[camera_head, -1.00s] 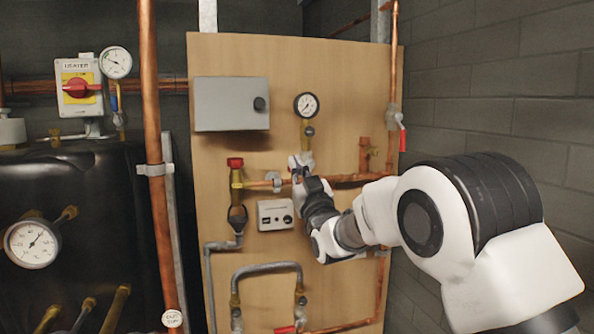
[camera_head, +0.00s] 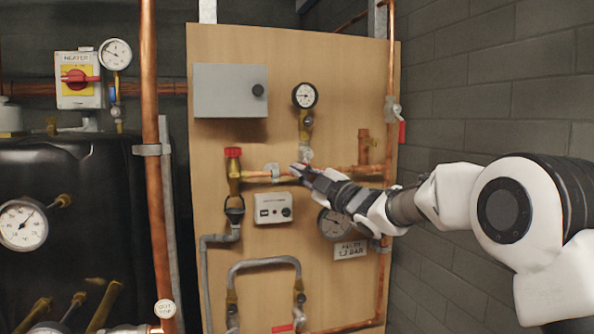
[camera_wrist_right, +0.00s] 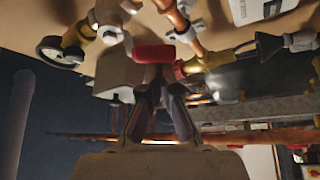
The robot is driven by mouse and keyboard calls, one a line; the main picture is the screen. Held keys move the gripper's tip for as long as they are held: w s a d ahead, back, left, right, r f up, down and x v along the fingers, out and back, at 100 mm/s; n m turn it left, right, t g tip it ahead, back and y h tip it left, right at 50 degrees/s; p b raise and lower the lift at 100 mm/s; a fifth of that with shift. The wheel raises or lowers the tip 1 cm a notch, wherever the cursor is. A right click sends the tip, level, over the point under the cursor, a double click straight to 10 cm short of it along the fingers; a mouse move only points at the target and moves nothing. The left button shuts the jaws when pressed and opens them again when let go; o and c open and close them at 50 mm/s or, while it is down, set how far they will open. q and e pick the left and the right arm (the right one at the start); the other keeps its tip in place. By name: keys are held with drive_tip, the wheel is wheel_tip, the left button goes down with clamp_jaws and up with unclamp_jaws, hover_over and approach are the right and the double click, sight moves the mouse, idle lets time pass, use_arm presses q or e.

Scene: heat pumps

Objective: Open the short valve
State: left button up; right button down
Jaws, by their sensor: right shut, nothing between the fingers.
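A short red valve handle (camera_wrist_right: 155,54) shows in the wrist view, right at my fingertips. My right gripper (camera_head: 297,170) reaches in from the right in front of this pipe and partly hides the fitting. Its fingers (camera_wrist_right: 152,85) are shut with nothing between them, close behind the red handle; I cannot tell whether they touch it. My left gripper is not in view.
A grey box (camera_head: 230,90) and gauge (camera_head: 304,95) are above. A lower gauge (camera_head: 335,223) sits under my forearm. A red lever (camera_head: 402,132) hangs at the board's right edge.

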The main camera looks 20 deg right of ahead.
drive_tip(key=n+g, duration=0.1)
drive_tip(key=d+n+g+p, duration=0.1)
drive_tip(key=n, duration=0.1)
drive_tip(key=d+f+n+g+p, duration=0.1)
drive_tip(key=n, duration=0.1)
drive_tip(key=shift+w+d+f, duration=0.1)
drive_tip(key=shift+d, duration=0.1)
idle(0.6)
wheel_tip(320, 180, up, 10)
idle(0.5)
drive_tip(key=shift+f, duration=0.15)
